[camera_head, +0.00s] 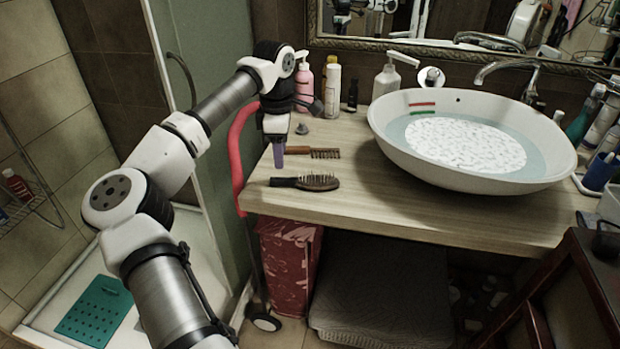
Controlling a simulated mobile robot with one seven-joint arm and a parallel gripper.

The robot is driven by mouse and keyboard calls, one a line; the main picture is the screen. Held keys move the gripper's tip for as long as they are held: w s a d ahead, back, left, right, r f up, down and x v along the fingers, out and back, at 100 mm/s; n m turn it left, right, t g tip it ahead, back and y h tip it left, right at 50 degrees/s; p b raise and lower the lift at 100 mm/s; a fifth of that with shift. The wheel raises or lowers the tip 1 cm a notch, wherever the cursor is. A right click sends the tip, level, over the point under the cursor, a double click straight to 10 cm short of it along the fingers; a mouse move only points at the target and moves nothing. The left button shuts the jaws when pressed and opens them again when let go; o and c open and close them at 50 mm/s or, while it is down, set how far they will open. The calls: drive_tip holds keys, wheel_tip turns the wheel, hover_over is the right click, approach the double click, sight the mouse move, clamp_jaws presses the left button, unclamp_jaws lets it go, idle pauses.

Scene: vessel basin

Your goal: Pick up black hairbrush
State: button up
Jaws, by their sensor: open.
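The black hairbrush (306,182) lies on the light wooden counter (420,211) near its front left edge. Its dark handle points left and its oval bristle head, with a brownish rim, is at the right. My gripper (279,160) points down above the left part of the counter, behind and a little left of the brush handle. It is open, but the fingers overlap in this view. I cannot tell its exact height. No contact with the brush shows.
A brown comb (325,153) lies behind the brush, close to my gripper. A white vessel basin (390,134) stands to the right. A pink bottle (304,85), a white bottle (332,88) and a soap dispenser (386,78) stand at the back. Bare counter lies right of the brush.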

sight(286, 179)
drive_tip(key=shift+w+d+f+p, duration=0.15)
drive_tip(key=shift+f+p, duration=0.4)
drive_tip(key=shift+f, duration=1.35)
drive_tip(key=shift+w+d+f+p, duration=0.15)
drive_tip(key=shift+f+p, duration=0.4)
drive_tip(key=shift+f, duration=1.35)
drive_tip(key=shift+s+d, duration=0.1)
clamp_jaws()
